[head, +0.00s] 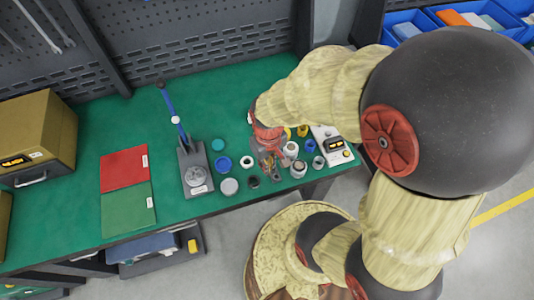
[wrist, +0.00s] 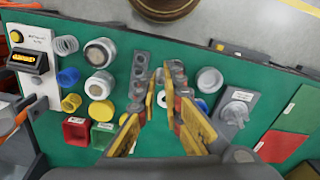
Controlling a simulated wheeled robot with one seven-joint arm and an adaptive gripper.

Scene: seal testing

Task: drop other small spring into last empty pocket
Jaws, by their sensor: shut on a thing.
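My gripper (head: 270,172) is over the green bench among small cups and rings. In the wrist view its yellow fingers (wrist: 160,88) reach forward on both sides of a narrow gap. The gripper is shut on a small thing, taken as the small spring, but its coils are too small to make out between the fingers. I cannot make out the pocket; the fingers cover much of the bench ahead.
A blue-handled press (head: 195,170) stands left of my gripper. Red (head: 124,172) and green (head: 128,209) mats lie farther left. Metal-topped cylinders (wrist: 100,52), a yellow round piece (wrist: 101,113) and small red (wrist: 76,131) and green (wrist: 102,135) boxes crowd the other side, near a display instrument (head: 335,143).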

